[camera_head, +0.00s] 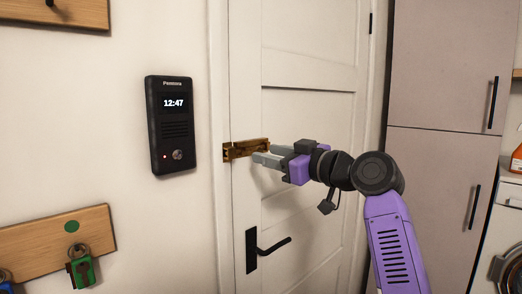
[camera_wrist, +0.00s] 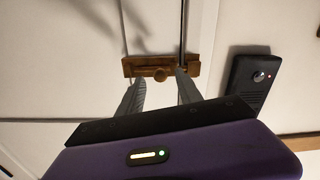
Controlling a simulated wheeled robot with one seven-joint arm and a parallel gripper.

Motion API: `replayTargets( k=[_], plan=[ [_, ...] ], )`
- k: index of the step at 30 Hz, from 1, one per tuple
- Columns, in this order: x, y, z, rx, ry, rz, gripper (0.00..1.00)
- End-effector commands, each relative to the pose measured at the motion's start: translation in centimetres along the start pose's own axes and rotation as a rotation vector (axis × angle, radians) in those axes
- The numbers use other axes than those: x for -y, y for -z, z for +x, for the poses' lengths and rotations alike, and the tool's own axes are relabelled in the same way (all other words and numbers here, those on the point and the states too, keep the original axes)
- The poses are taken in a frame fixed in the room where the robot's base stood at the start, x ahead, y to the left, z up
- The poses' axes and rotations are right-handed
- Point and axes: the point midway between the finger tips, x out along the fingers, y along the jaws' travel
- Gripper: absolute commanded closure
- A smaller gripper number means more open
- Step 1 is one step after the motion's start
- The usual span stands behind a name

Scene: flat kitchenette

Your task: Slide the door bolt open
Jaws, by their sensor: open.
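The brass door bolt (camera_head: 236,150) is mounted on the white door (camera_head: 300,200) near its left edge and reaches across onto the frame. In the wrist view the bolt (camera_wrist: 144,67) shows a round knob (camera_wrist: 160,75) on its bar. My gripper (camera_head: 262,159) is in front of the bolt, its grey fingers pointing at it. In the wrist view the open fingers (camera_wrist: 158,84) stand one on each side of the knob, with nothing held. I cannot tell whether the fingertips touch the bolt. In the head view my fingers hide part of the bolt and its knob.
A black door handle (camera_head: 265,247) is below the bolt. A black intercom (camera_head: 172,125) is on the wall left of the frame. A wooden key rack (camera_head: 40,250) hangs at lower left. A tall grey cabinet (camera_head: 440,90) stands to the right of the door.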

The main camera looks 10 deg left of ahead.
Motion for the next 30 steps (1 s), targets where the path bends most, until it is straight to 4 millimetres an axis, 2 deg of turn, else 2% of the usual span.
replayTargets(
  k=[3, 9, 19, 20, 24, 26, 30],
  plan=[
    [0.0, 0.2, 1.8, 0.001, 0.001, 0.002, 0.58],
    [0.0, 0.0, 3.5, 0.001, 0.000, 0.001, 0.58],
    [0.0, 0.0, 3.8, 0.000, -0.002, 0.000, 0.58],
    [0.0, 0.0, 3.8, 0.000, -0.002, 0.000, 0.62],
    [0.0, 0.0, 3.8, 0.000, -0.002, 0.001, 0.89],
    [0.0, 0.0, 3.8, 0.000, -0.002, 0.001, 1.00],
    [0.0, 0.0, 3.8, 0.000, -0.001, 0.001, 1.00]
  ],
)
